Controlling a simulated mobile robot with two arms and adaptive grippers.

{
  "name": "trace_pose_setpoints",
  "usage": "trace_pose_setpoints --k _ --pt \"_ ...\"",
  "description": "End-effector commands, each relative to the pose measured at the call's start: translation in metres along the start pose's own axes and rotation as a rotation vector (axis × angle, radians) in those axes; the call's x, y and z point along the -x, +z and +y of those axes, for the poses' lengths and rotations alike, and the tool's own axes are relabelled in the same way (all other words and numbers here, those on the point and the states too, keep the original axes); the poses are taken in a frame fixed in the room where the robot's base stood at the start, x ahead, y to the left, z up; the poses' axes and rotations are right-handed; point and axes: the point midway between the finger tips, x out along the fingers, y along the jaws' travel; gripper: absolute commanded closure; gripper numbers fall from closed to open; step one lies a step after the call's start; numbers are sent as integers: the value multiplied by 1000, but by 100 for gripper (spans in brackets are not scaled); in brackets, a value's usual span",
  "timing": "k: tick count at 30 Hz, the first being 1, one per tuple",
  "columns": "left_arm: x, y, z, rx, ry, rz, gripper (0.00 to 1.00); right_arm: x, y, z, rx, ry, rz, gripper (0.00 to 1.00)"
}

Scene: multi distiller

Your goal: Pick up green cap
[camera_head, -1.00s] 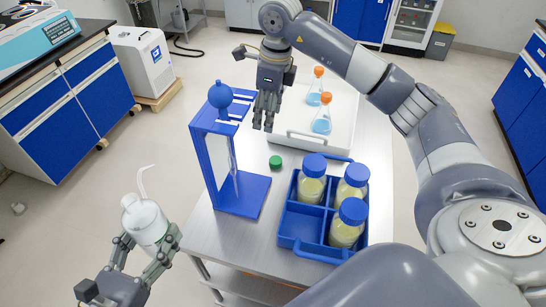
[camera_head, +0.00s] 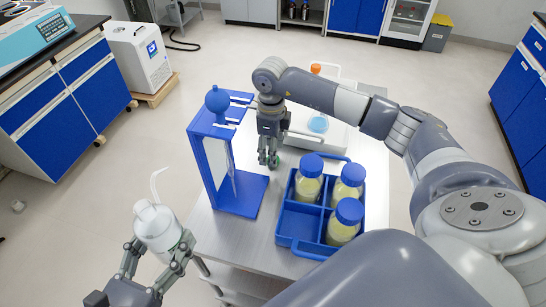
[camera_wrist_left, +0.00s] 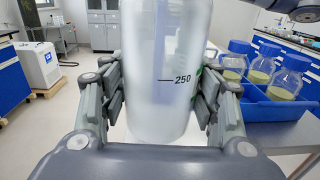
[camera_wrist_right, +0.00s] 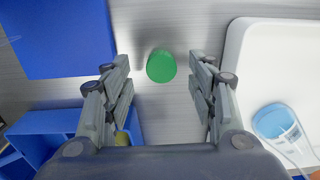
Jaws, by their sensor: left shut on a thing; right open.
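The green cap (camera_wrist_right: 161,66) lies on the metal table top in the right wrist view, between and just beyond my right fingertips. My right gripper (camera_wrist_right: 161,75) is open and points down at it, with a gap on both sides. In the head view the right gripper (camera_head: 269,160) hangs over the table between the blue stand and the blue crate, and the cap is mostly hidden by the fingers. My left gripper (camera_head: 157,253) is shut on a white wash bottle (camera_head: 158,228) with a bent spout, off the table's left edge. The bottle also fills the left wrist view (camera_wrist_left: 168,80).
A blue stand (camera_head: 240,193) with a blue bulb is left of the right gripper. A blue crate (camera_head: 290,222) with blue-capped bottles is to its right. Bare table lies around the cap.

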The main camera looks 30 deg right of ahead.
Motion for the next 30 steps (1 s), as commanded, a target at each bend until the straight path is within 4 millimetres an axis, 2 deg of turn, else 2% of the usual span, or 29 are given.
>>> trace_pose_setpoints --k 1,6,14,22,30 --pt "0 10 0 -1 -1 -4 56 -5 1 0 0 5 3 47" --pt "0 13 0 -1 0 -4 56 -25 1 -1 0 2 1 47" --pt "0 12 0 -1 -1 -4 56 -30 2 -2 1 0 0 47" --pt "0 12 0 -1 0 -4 56 -30 2 -2 1 0 0 77" --pt "0 12 0 -1 -1 -4 56 -29 2 -2 1 0 0 79"
